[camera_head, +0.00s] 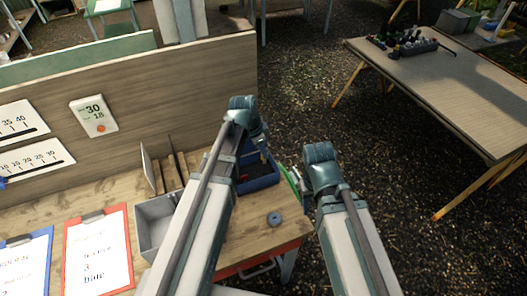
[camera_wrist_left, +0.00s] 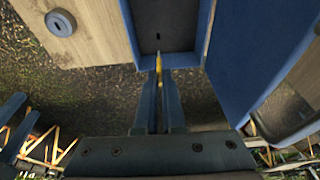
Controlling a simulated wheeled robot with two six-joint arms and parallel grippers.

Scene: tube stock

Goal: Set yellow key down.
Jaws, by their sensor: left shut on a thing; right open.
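My left gripper (camera_head: 263,150) is shut on the yellow key, over the blue tray (camera_head: 262,184) near the table's right end. In the left wrist view, the yellow key (camera_wrist_left: 159,64) shows as a thin sliver between the left fingertips (camera_wrist_left: 158,78). The rest of it is hidden by the fingers. Its tip points into the blue tray (camera_wrist_left: 202,30), whose grey floor has a small dark mark; I cannot tell whether it touches. Two separate finger shapes of my open right gripper (camera_wrist_left: 20,122) show at the lower left; its fingers are hidden in the head view.
A blue-grey ring (camera_head: 275,219) lies on the table in front of the tray. A grey bin (camera_head: 152,226) and red clipboard (camera_head: 98,250) are to the left. A wooden panel (camera_head: 150,95) stands behind. A large blue panel (camera_wrist_left: 262,50) is close on the right in the wrist view.

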